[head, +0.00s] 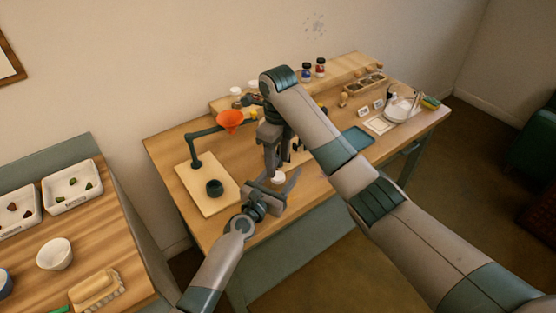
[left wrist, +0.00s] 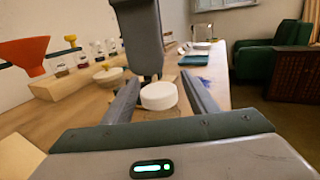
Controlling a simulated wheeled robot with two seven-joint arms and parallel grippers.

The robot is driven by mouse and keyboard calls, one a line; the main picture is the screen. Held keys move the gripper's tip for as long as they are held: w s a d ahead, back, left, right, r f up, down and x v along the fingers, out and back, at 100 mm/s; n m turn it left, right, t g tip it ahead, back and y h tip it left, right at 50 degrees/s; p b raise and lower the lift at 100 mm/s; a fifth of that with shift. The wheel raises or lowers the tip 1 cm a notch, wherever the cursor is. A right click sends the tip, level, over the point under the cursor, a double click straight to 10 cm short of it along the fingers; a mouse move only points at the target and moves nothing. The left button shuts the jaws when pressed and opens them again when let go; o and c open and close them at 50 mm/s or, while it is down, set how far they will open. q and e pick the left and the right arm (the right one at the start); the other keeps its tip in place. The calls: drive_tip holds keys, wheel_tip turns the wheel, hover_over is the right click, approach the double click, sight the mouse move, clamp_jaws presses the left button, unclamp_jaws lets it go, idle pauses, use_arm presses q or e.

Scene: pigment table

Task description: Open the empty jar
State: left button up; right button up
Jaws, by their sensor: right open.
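A jar with a round white lid (head: 278,178) stands near the front of the pigment table; its body is mostly hidden, so I cannot see its contents. The lid also shows in the left wrist view (left wrist: 158,96), seated and level. My left gripper (head: 281,185) is open, with a finger on either side of the jar and gaps showing beside the lid. It also shows in the left wrist view (left wrist: 160,88). My right gripper (head: 272,168) points down just above the lid, open. In the left wrist view, one grey part of it (left wrist: 140,40) hangs behind the lid.
Red- and blue-labelled jars (head: 320,67) stand on the back shelf. A blue tray (head: 357,138) and white basin (head: 402,108) are at the right.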

use_arm(q)
drive_tip(key=shift+s+r, duration=0.1)
drive_tip(key=shift+s+a, duration=0.3)
drive_tip(key=shift+s, duration=0.05)
use_arm(e)
drive_tip(key=shift+r, duration=0.1)
use_arm(q)
drive_tip(key=v, duration=1.6)
drive_tip(key=shift+s+b, duration=0.15)
drive_tip(key=shift+b, duration=0.2)
use_arm(e)
drive_tip(key=shift+f, duration=0.4)
drive_tip(key=shift+f, duration=0.1)
